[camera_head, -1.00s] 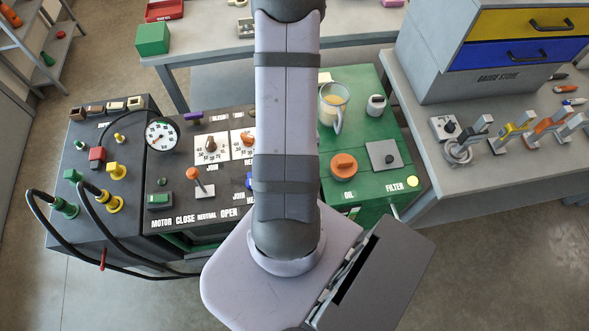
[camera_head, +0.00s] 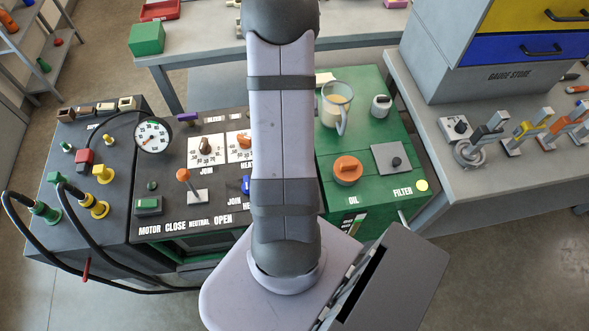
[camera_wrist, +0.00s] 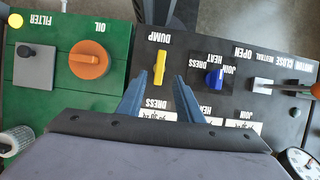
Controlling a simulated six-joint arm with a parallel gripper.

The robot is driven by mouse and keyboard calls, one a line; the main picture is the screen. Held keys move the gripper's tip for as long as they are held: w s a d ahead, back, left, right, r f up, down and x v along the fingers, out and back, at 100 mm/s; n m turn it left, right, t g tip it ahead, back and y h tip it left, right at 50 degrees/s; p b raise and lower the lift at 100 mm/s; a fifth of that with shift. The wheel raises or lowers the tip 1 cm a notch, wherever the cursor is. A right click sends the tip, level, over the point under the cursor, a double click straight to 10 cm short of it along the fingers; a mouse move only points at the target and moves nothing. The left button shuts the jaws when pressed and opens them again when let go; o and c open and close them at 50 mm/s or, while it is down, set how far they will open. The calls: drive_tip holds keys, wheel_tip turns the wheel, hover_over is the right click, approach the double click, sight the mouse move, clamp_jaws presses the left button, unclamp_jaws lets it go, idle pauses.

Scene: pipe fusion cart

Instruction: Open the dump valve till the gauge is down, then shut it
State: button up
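The dump valve's yellow handle (camera_wrist: 159,66) stands below the DUMP label on the dark panel in the wrist view, its length running nearly up and down that picture. My gripper (camera_wrist: 157,80) is open. Its two blue fingers lie one on each side of the handle's lower end in the picture, with a gap on both sides; whether they reach its height I cannot tell. In the head view my arm hides the handle and gripper. The white-faced round gauge (camera_head: 152,135) stands at the panel's back left; its red needle points lower left, the exact reading too small to tell.
A blue knob (camera_wrist: 214,78) sits beside the dump handle. The orange-knobbed lever (camera_head: 187,182) stands by the CLOSE, NEUTRAL and OPEN labels. An orange OIL knob (camera_head: 347,170) and a clear jug (camera_head: 335,108) are on the green unit. Black hoses (camera_head: 75,262) loop at the left.

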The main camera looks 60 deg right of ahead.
drive_tip(key=shift+p+x, duration=0.95)
drive_tip(key=shift+x, duration=2.8)
clamp_jaws()
